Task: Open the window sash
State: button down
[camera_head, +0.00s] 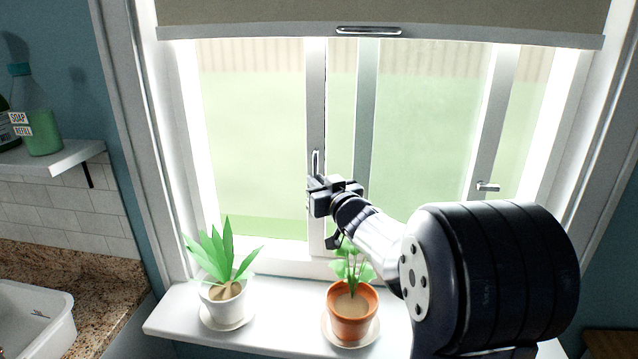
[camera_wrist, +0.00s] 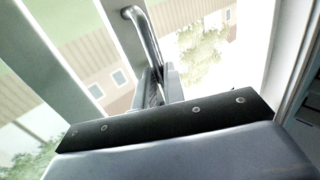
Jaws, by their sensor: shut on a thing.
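The window sash (camera_head: 316,105) has a pale upright stile with a slim metal pull handle (camera_head: 316,160) standing on it. My gripper (camera_head: 316,184) is at the lower part of this handle, with the arm reaching in from the lower right. In the wrist view the bent metal handle (camera_wrist: 141,32) runs down between my gripper's fingers (camera_wrist: 158,84), which are shut on it. The handle's lower end is hidden by the fingers. A second grey upright (camera_head: 366,110) stands to the right of the sash stile, with glass between them.
A white-potted plant (camera_head: 226,298) and a terracotta-potted plant (camera_head: 352,312) stand on the sill (camera_head: 180,318), the terracotta one just below my arm. A lowered blind (camera_head: 250,18) hangs above. A small lever (camera_head: 487,187) sits on the right upright.

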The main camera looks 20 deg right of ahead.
jog(key=c, duration=1.8)
grip_release()
jog(key=s, duration=0.3)
jog(key=s+d+b, duration=0.1)
jog(key=s, duration=0.3)
jog(key=s+d, duration=0.1)
jog(key=s, duration=0.2)
jog(key=shift+s, duration=0.3)
jog(key=w+a, duration=0.1)
jog(key=w, duration=0.6)
jog(key=w+a+p, duration=0.1)
jog(key=w, duration=0.3)
jog(key=shift+a, duration=0.3)
